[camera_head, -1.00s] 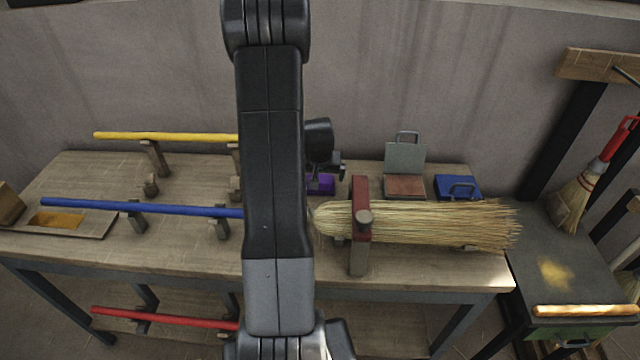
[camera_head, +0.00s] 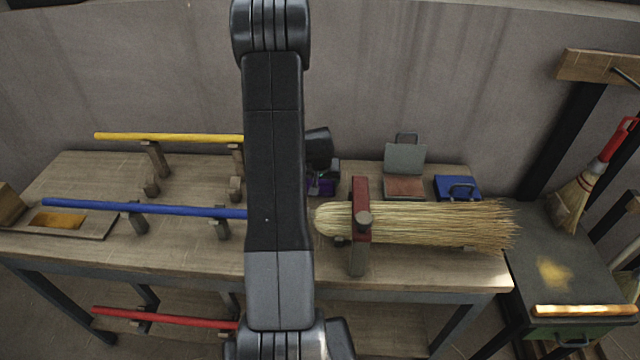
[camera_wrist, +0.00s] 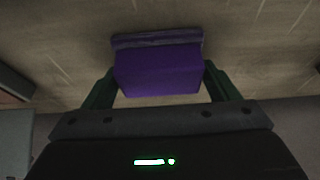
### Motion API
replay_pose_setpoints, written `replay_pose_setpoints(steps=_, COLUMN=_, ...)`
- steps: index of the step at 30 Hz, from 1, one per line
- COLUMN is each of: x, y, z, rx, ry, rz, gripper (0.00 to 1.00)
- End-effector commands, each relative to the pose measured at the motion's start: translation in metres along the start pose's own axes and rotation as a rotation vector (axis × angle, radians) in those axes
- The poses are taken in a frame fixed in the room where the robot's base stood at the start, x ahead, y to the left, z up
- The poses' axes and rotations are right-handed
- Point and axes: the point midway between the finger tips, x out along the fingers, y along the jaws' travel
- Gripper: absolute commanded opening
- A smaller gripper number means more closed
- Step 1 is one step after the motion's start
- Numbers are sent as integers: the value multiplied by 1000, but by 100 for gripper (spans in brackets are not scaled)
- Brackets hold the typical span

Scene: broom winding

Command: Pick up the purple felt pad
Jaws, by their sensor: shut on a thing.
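The purple felt pad (camera_wrist: 158,72) is a purple block with a darker purple-grey strip along its far edge in the wrist view. My gripper (camera_wrist: 160,80) has one finger on each side of it and is shut on it. In the head view the purple pad (camera_head: 318,187) shows only in part, low behind my arm, with my gripper (camera_head: 322,178) at it. I cannot tell whether the pad touches the bench top.
A straw broom head (camera_head: 430,222) lies in a red clamp (camera_head: 360,208) just in front. A hinged grey box (camera_head: 405,170) and a blue pad with a handle (camera_head: 458,187) stand to the right. Blue (camera_head: 140,207) and yellow (camera_head: 165,137) poles rest on supports at left.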

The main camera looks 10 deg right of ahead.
Motion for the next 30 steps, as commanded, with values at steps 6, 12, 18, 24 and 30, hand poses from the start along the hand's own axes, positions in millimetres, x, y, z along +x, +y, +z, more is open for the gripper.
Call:
replay_pose_setpoints(steps=6, x=-12, y=0, z=-6, rx=2, ry=3, rz=0, gripper=58)
replay_pose_setpoints(steps=12, x=-43, y=0, z=-19, rx=0, ry=6, rz=0, gripper=58)
replay_pose_setpoints(steps=18, x=-73, y=0, z=-31, rx=0, ry=4, rz=0, gripper=58)
replay_pose_setpoints(steps=24, x=-90, y=0, z=-37, rx=0, ry=1, rz=0, gripper=58)
replay_pose_setpoints(steps=30, x=-93, y=0, z=-38, rx=0, ry=0, rz=0, gripper=58)
